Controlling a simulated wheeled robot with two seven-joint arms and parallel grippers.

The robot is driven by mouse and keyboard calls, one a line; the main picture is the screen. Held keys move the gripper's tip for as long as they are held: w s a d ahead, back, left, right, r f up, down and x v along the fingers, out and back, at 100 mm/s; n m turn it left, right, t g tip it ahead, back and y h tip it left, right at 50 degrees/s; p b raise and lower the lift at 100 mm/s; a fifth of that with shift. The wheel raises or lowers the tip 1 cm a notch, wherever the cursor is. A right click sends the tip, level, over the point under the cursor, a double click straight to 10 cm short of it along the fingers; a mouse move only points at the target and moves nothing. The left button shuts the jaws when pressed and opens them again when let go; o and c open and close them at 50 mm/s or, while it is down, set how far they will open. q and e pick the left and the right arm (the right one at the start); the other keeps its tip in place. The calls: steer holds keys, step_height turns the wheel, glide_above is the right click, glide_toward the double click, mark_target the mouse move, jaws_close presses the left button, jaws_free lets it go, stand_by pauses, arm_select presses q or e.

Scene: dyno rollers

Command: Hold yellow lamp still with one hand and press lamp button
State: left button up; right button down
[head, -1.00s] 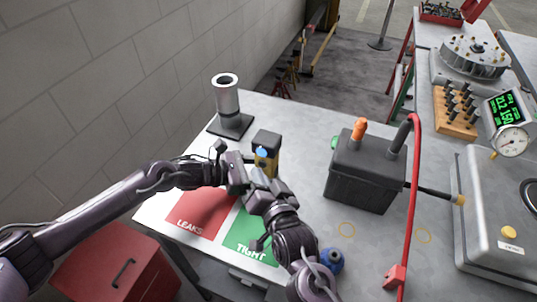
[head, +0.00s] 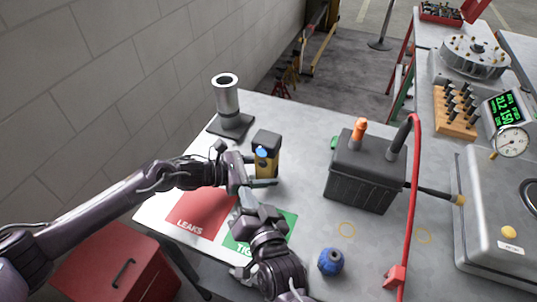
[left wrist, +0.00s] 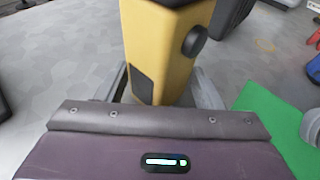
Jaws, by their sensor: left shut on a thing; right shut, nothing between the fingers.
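The yellow lamp (head: 262,165) with a black top and a light blue round spot stands upright on the grey table, behind the coloured mats. In the left wrist view its yellow body (left wrist: 165,50) is close up, with a round black button (left wrist: 194,40) on its right side. My left gripper (head: 264,172) is shut on the lamp low on its body; its fingers lie on either side of it in the left wrist view (left wrist: 165,90). My right gripper (head: 247,198) is shut and empty, in front of the lamp and apart from it, over the mats.
A red LEAKS mat (head: 197,212) and a green TIGHT mat (head: 284,222) lie in front. A blue round object (head: 331,262) sits near the front edge. A metal cylinder (head: 228,98) stands behind left, a black box (head: 362,175) right, beside a red bent bar (head: 413,200).

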arm_select(q)
steer(key=o, duration=0.8)
steer(key=shift+o, duration=0.2)
steer(key=shift+a, duration=0.1)
